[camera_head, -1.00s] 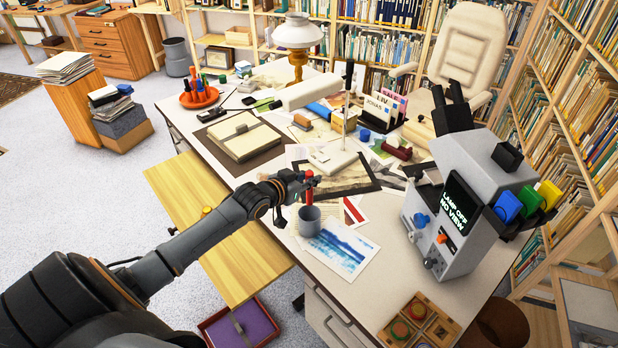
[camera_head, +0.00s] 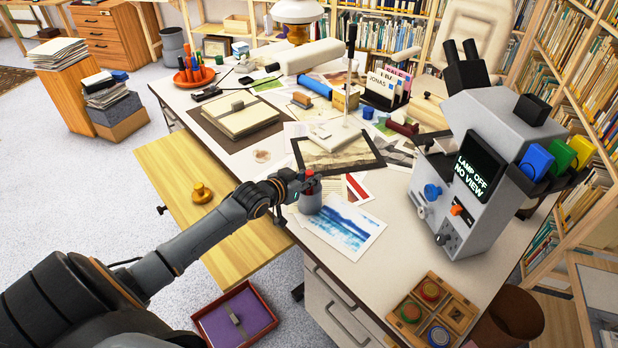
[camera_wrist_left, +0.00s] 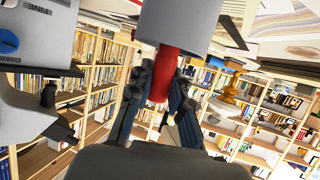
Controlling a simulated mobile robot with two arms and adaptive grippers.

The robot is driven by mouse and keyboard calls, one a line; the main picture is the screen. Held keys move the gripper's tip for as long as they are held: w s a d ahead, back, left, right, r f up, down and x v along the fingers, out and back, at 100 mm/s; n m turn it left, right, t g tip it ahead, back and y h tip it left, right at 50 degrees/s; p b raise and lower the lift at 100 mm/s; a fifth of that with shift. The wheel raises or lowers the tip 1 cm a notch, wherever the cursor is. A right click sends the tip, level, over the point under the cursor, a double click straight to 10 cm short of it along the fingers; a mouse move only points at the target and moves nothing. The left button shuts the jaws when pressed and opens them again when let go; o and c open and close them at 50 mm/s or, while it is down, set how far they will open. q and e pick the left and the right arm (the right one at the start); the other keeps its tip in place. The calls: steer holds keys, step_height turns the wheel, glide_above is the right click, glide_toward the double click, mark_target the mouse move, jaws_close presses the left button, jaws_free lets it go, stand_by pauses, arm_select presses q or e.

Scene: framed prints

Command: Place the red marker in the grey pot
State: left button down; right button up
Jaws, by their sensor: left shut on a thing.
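The red marker (camera_head: 309,176) is in my left gripper (camera_head: 302,181), directly over the grey pot (camera_head: 310,202) on the white desk. In the left wrist view, the picture is turned over: the grey pot (camera_wrist_left: 192,22) is at the top and the red marker (camera_wrist_left: 162,78) stands between the two fingers (camera_wrist_left: 158,95). The marker's far end meets the pot's rim. I cannot tell how far it reaches inside. The pot is upright. My right gripper is not in view.
A blue watercolour print (camera_head: 345,228) lies beside the pot. A grey microscope-like device (camera_head: 480,180) stands to the right. A framed dark print (camera_head: 340,155) lies behind. A wooden compartment tray (camera_head: 434,310) is at the front right. An orange holder with pens (camera_head: 195,76) stands at the back left.

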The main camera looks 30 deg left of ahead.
arm_select(q)
steer(key=shift+f, duration=0.1)
steer(key=c, duration=1.1)
jaws_free()
steer(key=shift+c, duration=0.2)
steer(key=shift+s+p, duration=0.25)
steer(key=shift+p, duration=0.05)
steer(key=s+p, duration=0.6)
steer(key=s, duration=0.2)
steer(key=shift+s+a, duration=0.35)
steer(key=shift+s, duration=0.05)
